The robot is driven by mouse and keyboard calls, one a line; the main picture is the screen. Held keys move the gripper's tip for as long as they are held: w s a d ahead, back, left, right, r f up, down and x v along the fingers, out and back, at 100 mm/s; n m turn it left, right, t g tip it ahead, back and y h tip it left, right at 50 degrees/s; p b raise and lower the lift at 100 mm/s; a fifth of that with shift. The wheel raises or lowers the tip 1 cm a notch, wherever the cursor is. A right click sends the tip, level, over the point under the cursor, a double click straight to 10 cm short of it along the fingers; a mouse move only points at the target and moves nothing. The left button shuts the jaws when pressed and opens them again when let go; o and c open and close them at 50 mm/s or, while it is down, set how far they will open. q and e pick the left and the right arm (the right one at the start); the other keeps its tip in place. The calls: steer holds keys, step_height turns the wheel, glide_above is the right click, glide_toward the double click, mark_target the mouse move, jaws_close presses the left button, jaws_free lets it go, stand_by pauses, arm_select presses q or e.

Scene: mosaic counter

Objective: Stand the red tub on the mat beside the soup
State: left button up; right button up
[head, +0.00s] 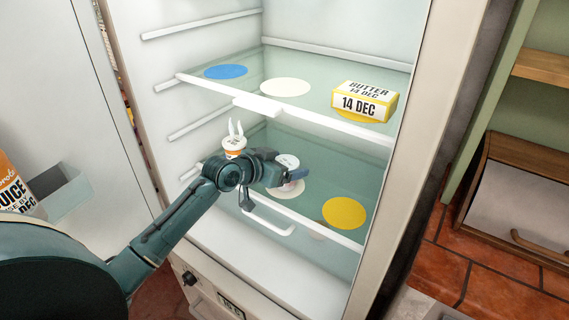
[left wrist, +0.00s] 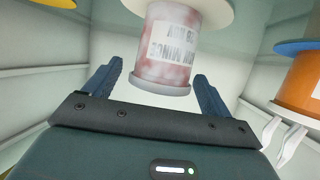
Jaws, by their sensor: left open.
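The red tub (left wrist: 172,45), mottled pinkish red with a white label, appears upside down in the left wrist view. In the head view its white lid (head: 287,159) shows behind my left gripper (head: 284,167), on the lower fridge shelf. It stands on a cream mat (head: 292,190). My left gripper is open, its fingers on either side of the tub; I cannot tell whether they touch it. An orange tub (left wrist: 301,78), its white lid bearing two upright prongs (head: 235,128), stands to the left; I cannot read it as soup. My right gripper is not in view.
A bare yellow mat (head: 344,213) lies on the lower shelf, right of my gripper. On the upper shelf are a bare blue mat (head: 225,72), a bare cream mat (head: 285,87) and a butter box (head: 364,101). The upper shelf's front edge (head: 330,122) overhangs the tubs.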

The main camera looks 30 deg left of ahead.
arm_select(q)
steer(key=shift+s+r, duration=0.1)
steer(key=shift+r, duration=0.1)
steer(key=v, duration=1.2)
steer(key=s+d+f+n+g, duration=0.1)
steer(key=s+d+f, duration=0.3)
steer(key=f, duration=0.5)
steer(key=s+d+f, duration=0.4)
steer(key=f, duration=0.4)
steer(key=s+d+f+g, duration=0.1)
steer(key=s+d+f, duration=0.6)
steer(key=s+d, duration=0.2)
steer(key=shift+s+d+f+y+b, duration=0.25)
steer(key=shift+s+d+y+b, duration=0.15)
steer(key=shift+s, duration=0.3)
